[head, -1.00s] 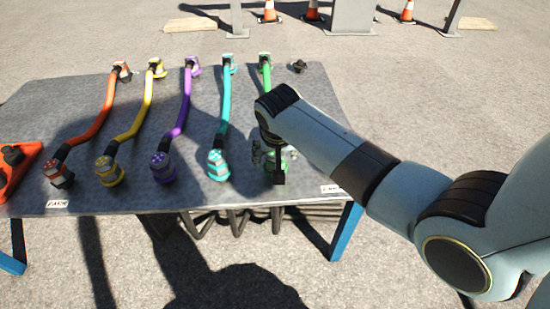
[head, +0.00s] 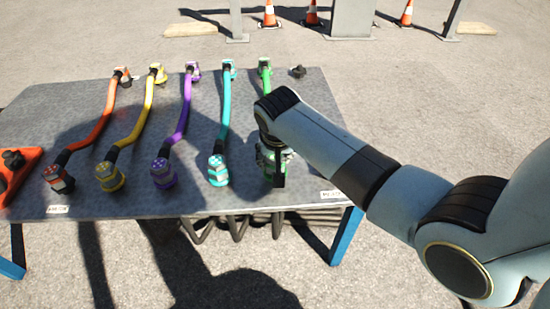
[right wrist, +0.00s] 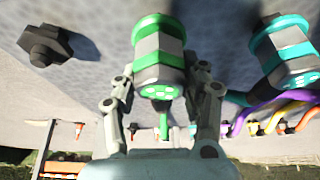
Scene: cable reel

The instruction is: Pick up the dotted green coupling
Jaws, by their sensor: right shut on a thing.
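The green coupling (right wrist: 159,60) has green and grey bands and sits between the two fingers of my right gripper (right wrist: 160,90) in the right wrist view. The fingers are shut on it from both sides. In the head view my right gripper (head: 274,165) is at the front right of the table, and the arm partly hides the coupling there. The green hose (head: 264,75) runs back from it to a far end fitting. I cannot tell whether the coupling is lifted off the table. My left gripper is not in view.
The grey table (head: 60,110) also holds a turquoise coupling (head: 218,172), a purple one (head: 163,174), a yellow one (head: 110,177) and an orange one (head: 59,178), each with a hose. A black fitting (head: 298,72) stands at the back right. An orange wedge-shaped piece (head: 18,175) is at far left.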

